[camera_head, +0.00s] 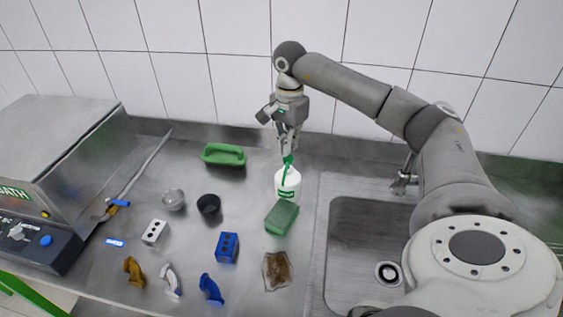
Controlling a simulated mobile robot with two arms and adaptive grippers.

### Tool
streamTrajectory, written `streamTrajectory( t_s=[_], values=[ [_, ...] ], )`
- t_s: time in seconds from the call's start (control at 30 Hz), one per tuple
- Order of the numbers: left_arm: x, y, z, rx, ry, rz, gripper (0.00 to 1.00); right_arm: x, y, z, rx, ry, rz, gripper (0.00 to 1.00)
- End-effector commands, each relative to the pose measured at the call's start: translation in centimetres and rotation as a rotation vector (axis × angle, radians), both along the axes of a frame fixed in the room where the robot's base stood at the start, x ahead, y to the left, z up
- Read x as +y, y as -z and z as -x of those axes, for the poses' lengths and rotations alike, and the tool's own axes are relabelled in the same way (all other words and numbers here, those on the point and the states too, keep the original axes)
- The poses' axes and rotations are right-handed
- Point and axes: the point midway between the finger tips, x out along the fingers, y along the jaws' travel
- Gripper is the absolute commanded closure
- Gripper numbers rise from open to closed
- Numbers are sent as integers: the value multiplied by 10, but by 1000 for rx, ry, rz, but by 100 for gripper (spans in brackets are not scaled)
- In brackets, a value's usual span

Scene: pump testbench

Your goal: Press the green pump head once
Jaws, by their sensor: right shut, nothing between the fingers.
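A white pump bottle (288,187) with a green pump head (287,161) stands upright on the steel counter, left of the sink. My right gripper (287,150) points down directly above the green pump head. Its fingers are shut with nothing between them. The fingertips are at or very near the top of the pump head; I cannot tell whether they touch it. My left gripper is not in view.
A green sponge (282,217) lies just in front of the bottle, and a green tray-like item (223,154) lies to its left. A black cup (209,205), blue block (227,247) and several pipe pieces lie nearby. The sink (365,240) is to the right.

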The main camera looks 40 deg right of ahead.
Motion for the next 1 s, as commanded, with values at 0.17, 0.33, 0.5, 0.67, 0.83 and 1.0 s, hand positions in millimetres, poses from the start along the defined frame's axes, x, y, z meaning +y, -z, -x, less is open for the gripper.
streamTrajectory(
  t_s=[0.17, 0.33, 0.5, 0.67, 0.83, 1.0],
  values=[
    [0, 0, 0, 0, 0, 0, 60, 0, 0, 0, 0, 0, 0, 100],
    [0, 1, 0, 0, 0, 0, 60, 0, 1, 0, 0, 0, 0, 100],
    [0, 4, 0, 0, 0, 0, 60, 0, 6, 0, 1, 0, 0, 100],
    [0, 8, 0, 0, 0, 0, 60, 0, 12, 0, 0, 0, 0, 100],
    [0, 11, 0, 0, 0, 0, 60, 0, 18, 0, 0, 0, 0, 100],
    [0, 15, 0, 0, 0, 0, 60, 0, 24, 0, 0, 0, 0, 100]
  ],
)
